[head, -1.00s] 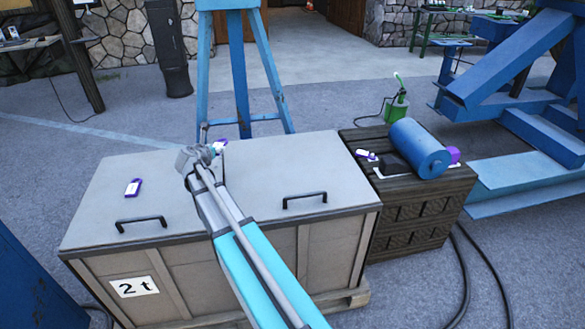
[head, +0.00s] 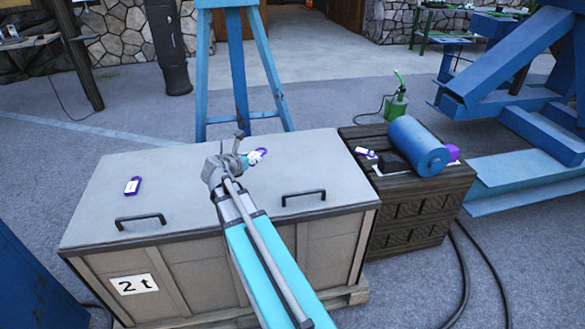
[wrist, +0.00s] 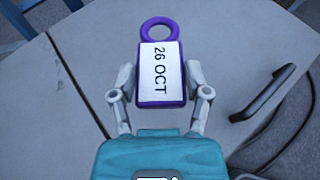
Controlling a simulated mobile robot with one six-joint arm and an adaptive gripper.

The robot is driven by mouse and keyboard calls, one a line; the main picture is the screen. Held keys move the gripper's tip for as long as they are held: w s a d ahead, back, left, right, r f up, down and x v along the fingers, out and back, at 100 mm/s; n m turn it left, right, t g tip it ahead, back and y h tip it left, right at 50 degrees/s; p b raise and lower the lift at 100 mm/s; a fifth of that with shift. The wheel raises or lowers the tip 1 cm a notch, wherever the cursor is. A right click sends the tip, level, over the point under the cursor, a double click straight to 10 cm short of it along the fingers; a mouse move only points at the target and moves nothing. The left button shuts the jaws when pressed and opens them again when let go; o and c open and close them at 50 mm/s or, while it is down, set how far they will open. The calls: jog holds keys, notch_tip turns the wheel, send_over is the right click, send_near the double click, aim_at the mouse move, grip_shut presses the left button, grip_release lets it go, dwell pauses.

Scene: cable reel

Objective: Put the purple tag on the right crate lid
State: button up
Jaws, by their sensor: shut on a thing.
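The purple tag (head: 257,155) has a white label and is held in my gripper (head: 243,158) over the large crate. In the wrist view the purple tag (wrist: 160,75) lies between both fingertips, its label reads "26 OCT" and its ring points away from me. The right crate lid (wrist: 235,70) is grey, lies under the tag and has a black handle (wrist: 272,98) to the right. The same handle shows in the head view (head: 303,197). A seam runs left of the tag. I cannot tell how high the tag is above the lid.
Another purple-edged tag (head: 132,186) lies on the left lid (head: 100,215), near its handle (head: 140,220). A dark crate (head: 415,210) on the right carries a blue cylinder (head: 418,147) and another small tag (head: 366,152). A blue stand (head: 240,80) rises behind the large crate.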

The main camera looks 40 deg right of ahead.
jog(key=s+d+m+g, duration=0.1)
jog(key=s, duration=0.6)
jog(key=shift+s+d+g+h, duration=0.15)
jog(key=shift+d+g+h, duration=0.1)
jog(key=shift+g+h, duration=0.05)
jog(key=shift+r, duration=0.1)
jog(key=b, duration=0.8)
send_over(267, 176)
jog(key=f, duration=0.8)
jog(key=shift+s+a, duration=0.3)
jog(key=shift+s, duration=0.05)
jog(key=shift+w+d+f+b, duration=0.3)
jog(key=shift+w+f+b, duration=0.15)
jog(key=shift+f+b, duration=0.05)
